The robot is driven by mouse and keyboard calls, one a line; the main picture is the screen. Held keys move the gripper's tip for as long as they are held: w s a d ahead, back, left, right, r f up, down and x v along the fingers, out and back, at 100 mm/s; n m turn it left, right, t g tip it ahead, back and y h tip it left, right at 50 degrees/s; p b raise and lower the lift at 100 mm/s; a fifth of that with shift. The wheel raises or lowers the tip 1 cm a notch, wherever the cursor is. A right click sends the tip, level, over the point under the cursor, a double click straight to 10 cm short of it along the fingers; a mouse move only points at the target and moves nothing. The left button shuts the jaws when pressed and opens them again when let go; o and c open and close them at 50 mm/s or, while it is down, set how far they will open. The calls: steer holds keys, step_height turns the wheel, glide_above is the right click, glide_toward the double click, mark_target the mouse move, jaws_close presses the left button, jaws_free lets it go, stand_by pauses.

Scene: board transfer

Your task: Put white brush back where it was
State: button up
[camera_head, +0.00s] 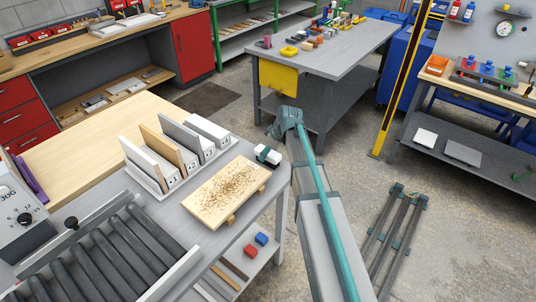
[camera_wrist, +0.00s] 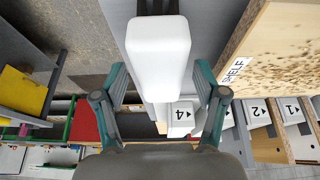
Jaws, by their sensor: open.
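The white brush (camera_head: 268,154), a white block with a dark band, lies on the grey bench beside the right end of a speckled board (camera_head: 226,191). In the wrist view the brush (camera_wrist: 158,48) looks large, in line with the gap between my fingers. My gripper (camera_head: 273,131) is beyond the brush in the head view, near the bench's edge. Its fingers stand apart in the wrist view (camera_wrist: 161,85), with nothing clamped between them. I cannot tell how far the fingertips are from the brush.
The speckled board rests on small wooden blocks; a "SHELF" label (camera_wrist: 237,70) shows on its edge. A slotted rack (camera_head: 173,165) with upright panels and numbered labels stands behind it. A roller conveyor (camera_head: 110,255) is at front left. Red and blue blocks (camera_head: 256,244) lie on a lower shelf.

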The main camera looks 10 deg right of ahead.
steer(key=b+v, duration=0.2)
steer(key=v, duration=0.9)
